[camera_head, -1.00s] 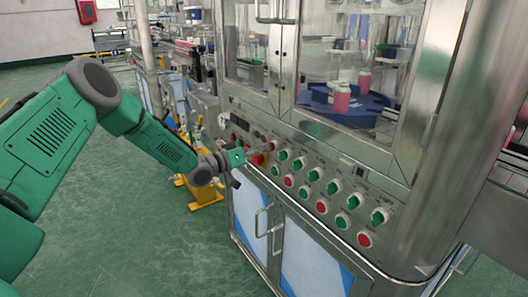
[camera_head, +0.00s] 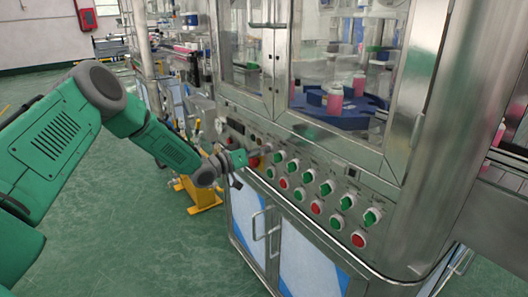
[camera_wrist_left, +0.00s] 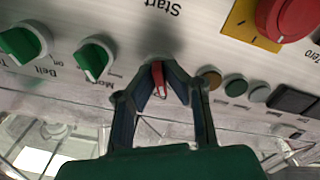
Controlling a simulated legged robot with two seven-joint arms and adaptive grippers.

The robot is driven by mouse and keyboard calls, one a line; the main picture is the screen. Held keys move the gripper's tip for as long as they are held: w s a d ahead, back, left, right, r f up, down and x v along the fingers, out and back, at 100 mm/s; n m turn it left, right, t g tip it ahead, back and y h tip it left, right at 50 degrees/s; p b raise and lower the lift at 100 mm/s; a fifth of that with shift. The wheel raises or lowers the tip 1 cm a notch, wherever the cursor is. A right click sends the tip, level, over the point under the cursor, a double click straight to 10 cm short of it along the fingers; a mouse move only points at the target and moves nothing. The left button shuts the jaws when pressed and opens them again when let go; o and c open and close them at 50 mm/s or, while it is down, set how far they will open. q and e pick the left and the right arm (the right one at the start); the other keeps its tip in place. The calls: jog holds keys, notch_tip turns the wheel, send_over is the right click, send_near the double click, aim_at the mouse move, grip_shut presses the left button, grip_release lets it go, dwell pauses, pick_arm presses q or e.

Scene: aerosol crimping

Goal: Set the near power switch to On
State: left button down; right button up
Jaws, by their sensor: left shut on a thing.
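A narrow red switch handle (camera_wrist_left: 159,82), which I take to be the power switch, sits between the fingertips of my left gripper (camera_wrist_left: 158,72) in the left wrist view. The gripper is shut on it, and the fingers partly cover it and its base. The switch's On and Off marks cannot be read. In the head view my left gripper (camera_head: 260,152) reaches the left part of the sloped steel control panel (camera_head: 310,150); the switch is hidden there. My right gripper is not in view.
Green knobs (camera_wrist_left: 94,58) and a large red button on a yellow plate (camera_wrist_left: 241,22) flank the gripper in the left wrist view. More green knobs and red buttons line the panel to the right. Cabinet door handles (camera_head: 258,224) stick out below.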

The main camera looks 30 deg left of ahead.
pick_arm(q)
jog(key=m, duration=0.3)
jog(key=shift+a+f, duration=0.1)
jog(key=shift+a, duration=0.05)
jog(key=m, duration=0.8)
jog(key=shift+s+f+m, duration=0.1)
jog(key=shift+m, duration=0.2)
dwell(0.4)
jog(key=c, duration=1.7)
grip_release()
jog(key=shift+s, duration=0.15)
